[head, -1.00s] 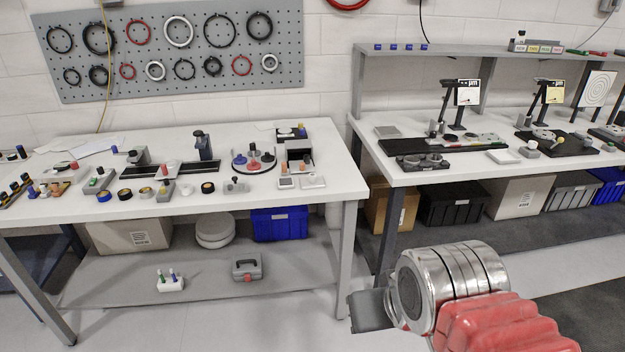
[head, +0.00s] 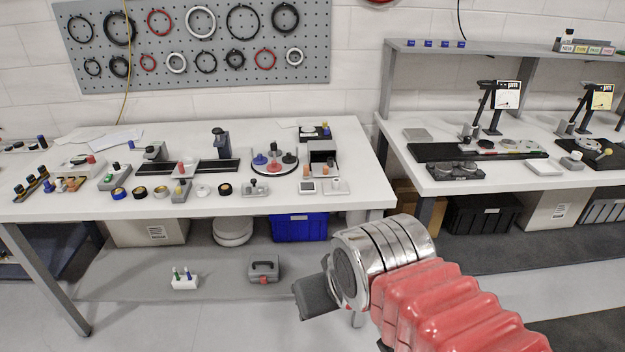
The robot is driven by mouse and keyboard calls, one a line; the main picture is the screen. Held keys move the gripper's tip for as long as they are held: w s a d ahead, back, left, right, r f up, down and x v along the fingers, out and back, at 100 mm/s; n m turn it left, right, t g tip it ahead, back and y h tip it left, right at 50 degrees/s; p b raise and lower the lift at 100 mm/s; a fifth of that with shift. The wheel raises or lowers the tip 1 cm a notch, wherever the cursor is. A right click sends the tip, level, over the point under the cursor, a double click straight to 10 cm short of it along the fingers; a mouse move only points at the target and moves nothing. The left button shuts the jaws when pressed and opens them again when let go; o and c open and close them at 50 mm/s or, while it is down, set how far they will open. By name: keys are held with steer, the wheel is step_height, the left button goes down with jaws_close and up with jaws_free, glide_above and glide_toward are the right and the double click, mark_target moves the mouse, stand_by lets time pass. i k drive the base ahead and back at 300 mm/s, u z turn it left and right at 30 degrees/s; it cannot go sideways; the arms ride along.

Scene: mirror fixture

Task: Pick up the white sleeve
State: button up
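A small white ring-shaped piece (head: 203,190), which looks like the white sleeve, lies near the front edge of the left white table (head: 330,205). It sits in a row between a grey block with a yellow-tipped knob (head: 181,191) and a black ring (head: 225,189). My gripper (head: 314,298) is a dark grey shape at the end of my red and silver arm, low in the picture, in front of the table and well apart from the white piece. Its fingers are not clear, so its opening cannot be made out.
Dark rings with coloured centres (head: 140,192) lie left of the white piece. A grey block with a knob (head: 255,188) is to its right. A round tray with coloured pieces (head: 274,164) stands behind. A second bench (head: 440,185) is at the right. Open floor lies in front.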

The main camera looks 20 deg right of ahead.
mark_target(336, 182)
steer(key=u, duration=0.35)
steer(key=i, duration=1.2)
steer(key=z, duration=0.35)
